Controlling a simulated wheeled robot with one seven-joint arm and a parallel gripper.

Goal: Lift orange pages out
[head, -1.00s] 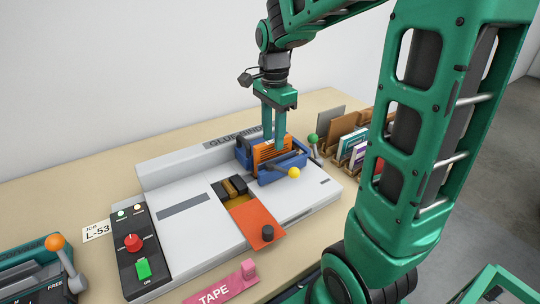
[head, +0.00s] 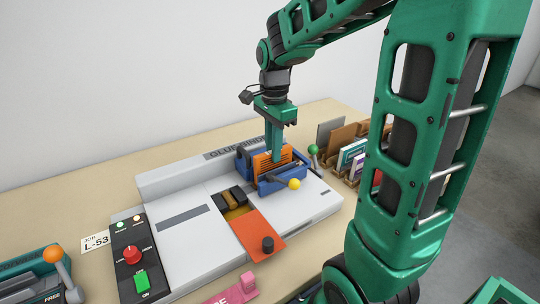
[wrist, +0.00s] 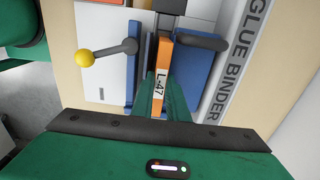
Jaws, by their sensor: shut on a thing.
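The orange pages (head: 264,164) stand upright as a block in the blue clamp (head: 283,185) of the glue binder. In the wrist view the orange block (wrist: 166,62) carries a white label reading L-47. My gripper (head: 275,158) reaches down from above and is shut on the orange pages. In the wrist view its green fingers (wrist: 157,92) are at the block, near the label. The lower part of the pages is hidden inside the clamp.
The grey glue binder (head: 190,238) fills the table's middle. An orange plate (head: 257,235) with a black knob lies in front. A control panel (head: 130,258) is on the left.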

